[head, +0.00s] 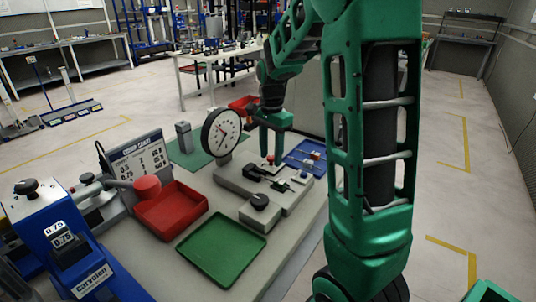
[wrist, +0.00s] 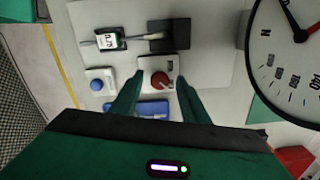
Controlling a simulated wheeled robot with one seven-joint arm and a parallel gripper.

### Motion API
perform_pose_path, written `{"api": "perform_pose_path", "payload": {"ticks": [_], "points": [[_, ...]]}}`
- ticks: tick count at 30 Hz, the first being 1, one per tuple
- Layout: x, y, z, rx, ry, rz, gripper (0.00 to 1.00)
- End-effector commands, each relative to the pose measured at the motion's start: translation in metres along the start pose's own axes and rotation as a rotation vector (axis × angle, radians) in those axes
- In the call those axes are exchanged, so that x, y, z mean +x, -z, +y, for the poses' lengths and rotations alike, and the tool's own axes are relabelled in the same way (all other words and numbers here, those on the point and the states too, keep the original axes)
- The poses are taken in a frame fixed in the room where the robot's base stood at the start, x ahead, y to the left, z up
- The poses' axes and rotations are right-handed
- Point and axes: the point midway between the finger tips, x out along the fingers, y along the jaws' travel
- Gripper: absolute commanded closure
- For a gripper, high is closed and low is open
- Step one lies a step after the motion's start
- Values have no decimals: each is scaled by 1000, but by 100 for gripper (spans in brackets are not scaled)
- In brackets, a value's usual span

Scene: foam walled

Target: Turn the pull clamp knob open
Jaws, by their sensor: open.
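A red round knob (wrist: 161,80) on a small white block shows in the wrist view, between my two fingertips as seen from above. It also shows small in the head view (head: 269,158), just under my gripper. I cannot read a label that names it as the pull clamp knob. My gripper (wrist: 158,88) is open and points down, with a finger on each side of the knob. Contact is not clear. In the head view my gripper (head: 275,151) hangs over the back of the grey fixture (head: 228,177).
A dial gauge (head: 221,132) stands close left of my gripper. A black clamp block (wrist: 168,36) and a blue knob (wrist: 97,85) are near the red knob. A black knob (head: 261,201), red tray (head: 172,212), green tray (head: 221,249) and blue tray (head: 305,157) share the bench.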

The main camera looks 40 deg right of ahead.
Motion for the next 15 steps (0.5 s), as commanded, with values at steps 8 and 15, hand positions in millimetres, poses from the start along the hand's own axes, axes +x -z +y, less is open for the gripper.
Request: {"api": "perform_pose_path", "payload": {"ticks": [8, 15], "points": [[2, 0, 0, 0, 1, 0, 58], [1, 0, 0, 0, 1, 1, 100]]}}
